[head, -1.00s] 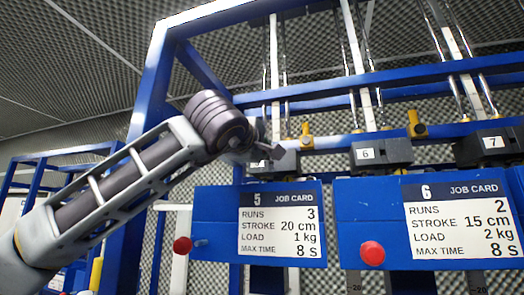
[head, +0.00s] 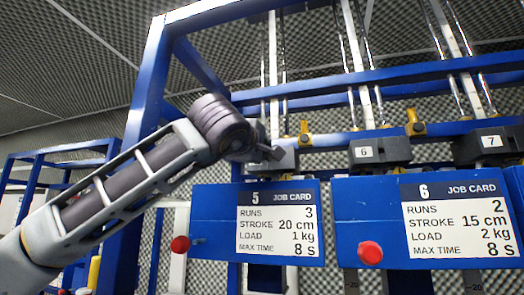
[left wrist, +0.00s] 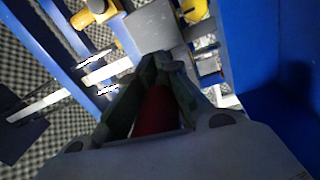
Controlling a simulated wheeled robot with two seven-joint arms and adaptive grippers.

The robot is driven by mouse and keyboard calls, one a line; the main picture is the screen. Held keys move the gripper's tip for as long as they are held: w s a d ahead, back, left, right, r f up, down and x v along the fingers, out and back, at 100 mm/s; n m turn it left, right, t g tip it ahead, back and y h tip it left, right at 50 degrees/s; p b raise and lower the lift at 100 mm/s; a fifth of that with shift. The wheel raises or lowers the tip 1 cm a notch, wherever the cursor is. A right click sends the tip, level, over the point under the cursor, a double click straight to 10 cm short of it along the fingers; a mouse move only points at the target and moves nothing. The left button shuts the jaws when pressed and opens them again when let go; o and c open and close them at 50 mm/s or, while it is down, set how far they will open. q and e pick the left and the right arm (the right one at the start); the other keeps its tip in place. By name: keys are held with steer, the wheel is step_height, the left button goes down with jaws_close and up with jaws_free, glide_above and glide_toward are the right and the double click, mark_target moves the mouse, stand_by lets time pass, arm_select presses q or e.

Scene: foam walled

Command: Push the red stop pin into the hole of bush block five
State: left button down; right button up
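Bush block five (head: 284,157) is the grey block behind the top of the job card marked 5, partly hidden by my left gripper. My left gripper (head: 268,153) is right at its left side in the head view; whether it touches is unclear. In the left wrist view my gripper's dark fingers (left wrist: 155,75) close together around a red piece (left wrist: 155,112), which looks like the stop pin. A grey block (left wrist: 158,28) lies just beyond the fingertips. The hole and the pin's tip cannot be made out. My right gripper is not in view.
Job card five (head: 278,232) and job card six (head: 455,220) hang on blue panels below, with red knobs (head: 180,244) (head: 370,253) beside them. Block six (head: 380,152) stands to the right. Yellow fittings (head: 305,138) and blue frame bars (head: 185,60) surround the work spot.

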arm_select(q)
steer(key=shift+p+x, duration=0.6)
steer(key=shift+x, duration=0.8)
stand_by(0.5)
steer(key=shift+w+r+p, duration=0.2)
steer(key=shift+w+p, duration=0.2)
steer(key=shift+p, duration=0.05)
stand_by(0.7)
steer(key=shift+s+d+f+b, duration=0.1)
steer(key=shift+s+f+b, duration=0.15)
steer(key=shift+b, duration=0.3)
steer(key=shift+s+f, duration=0.1)
steer(key=shift+s, duration=0.05)
stand_by(0.3)
steer(key=shift+s, duration=0.15)
steer(key=shift+s+a+b, duration=0.25)
steer(key=shift+s+b, duration=0.1)
steer(key=shift+b, duration=0.1)
steer(key=shift+b+v, duration=0.95)
steer(key=shift+v, duration=0.85)
steer(key=shift+r, duration=0.25)
stand_by(1.3)
